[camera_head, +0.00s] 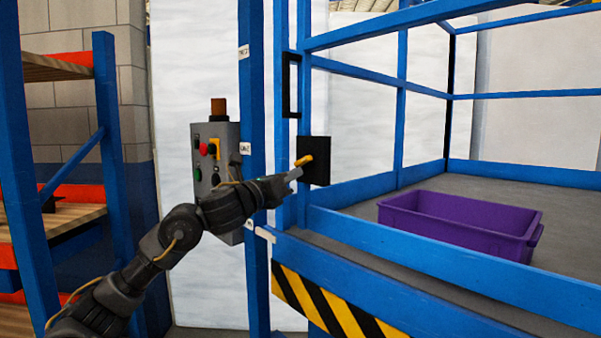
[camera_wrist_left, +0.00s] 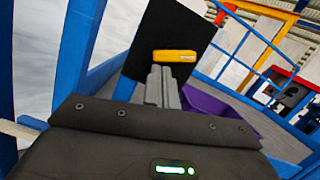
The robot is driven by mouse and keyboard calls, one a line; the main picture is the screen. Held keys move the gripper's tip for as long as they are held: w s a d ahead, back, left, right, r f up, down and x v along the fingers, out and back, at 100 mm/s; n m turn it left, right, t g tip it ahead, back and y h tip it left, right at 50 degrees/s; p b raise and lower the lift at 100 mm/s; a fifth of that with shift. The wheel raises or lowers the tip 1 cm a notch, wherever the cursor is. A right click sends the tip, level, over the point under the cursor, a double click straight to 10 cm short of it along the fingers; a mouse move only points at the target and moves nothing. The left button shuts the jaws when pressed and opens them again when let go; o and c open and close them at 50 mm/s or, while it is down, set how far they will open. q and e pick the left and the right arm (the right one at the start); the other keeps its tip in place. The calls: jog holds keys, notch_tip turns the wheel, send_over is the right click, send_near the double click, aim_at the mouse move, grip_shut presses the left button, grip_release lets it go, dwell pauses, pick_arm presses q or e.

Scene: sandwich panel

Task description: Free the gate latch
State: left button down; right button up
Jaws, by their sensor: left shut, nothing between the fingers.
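The gate latch is a yellow handle (camera_head: 304,160) on a black plate (camera_head: 321,170) fixed to the blue gate frame. In the left wrist view the yellow handle (camera_wrist_left: 174,56) lies across the black plate (camera_wrist_left: 185,30), just beyond my fingertips. My left gripper (camera_head: 295,173) is shut and empty, its tips close to the handle. I cannot tell whether they touch it. It also shows in the left wrist view (camera_wrist_left: 162,85). My right gripper is in neither view.
A grey control box (camera_head: 213,160) with buttons hangs left of the gate post, behind my left arm. A purple crate (camera_head: 460,222) stands on the platform behind the blue rails. A blue shelf rack (camera_head: 110,150) stands at the left.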

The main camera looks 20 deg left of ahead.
pick_arm(q)
jog(key=shift+a+m, duration=0.1)
jog(key=shift+m, duration=0.4)
jog(key=shift+b, duration=0.3)
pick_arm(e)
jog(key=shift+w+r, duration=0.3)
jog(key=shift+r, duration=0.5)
pick_arm(q)
jog(key=shift+w+a+r+m+h, duration=0.1)
jog(key=shift+m+h, duration=0.3)
jog(key=shift+m, duration=0.1)
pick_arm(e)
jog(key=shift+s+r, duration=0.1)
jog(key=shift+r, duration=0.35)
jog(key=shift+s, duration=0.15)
